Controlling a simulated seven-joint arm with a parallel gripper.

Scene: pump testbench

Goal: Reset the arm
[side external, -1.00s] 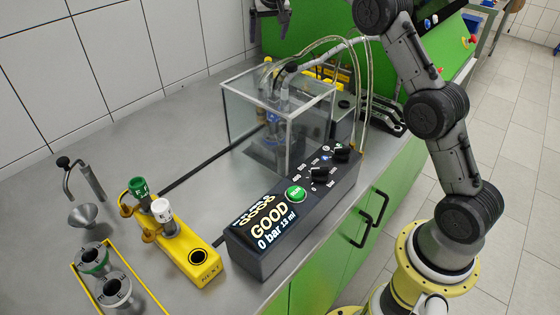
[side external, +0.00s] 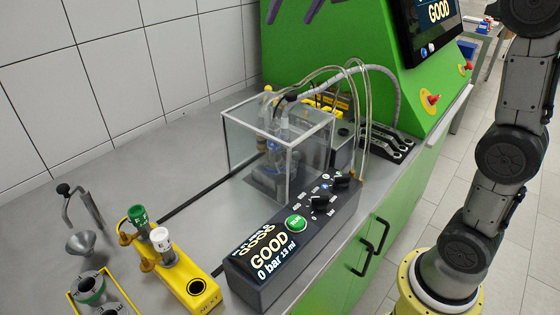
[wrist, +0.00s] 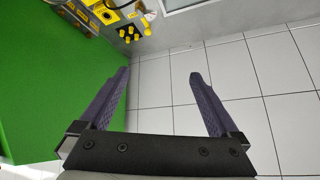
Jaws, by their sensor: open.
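My gripper (wrist: 160,88) is open and empty in the wrist view, its two dark purple fingers spread wide apart with only the white tiled wall behind them. In the side view its purple fingertips (side external: 292,10) show at the top edge, above the bench and in front of the green cabinet; the rest of it is out of frame. It touches nothing that I can see.
A dark control box (side external: 290,250) reads "GOOD 0 bar 13 ml". Behind it stands a clear tank (side external: 238,130) with hoses. A yellow holder (side external: 185,275), a metal funnel (side external: 80,243) and a green cabinet (side external: 330,35) with a screen (side external: 425,30) surround the bench.

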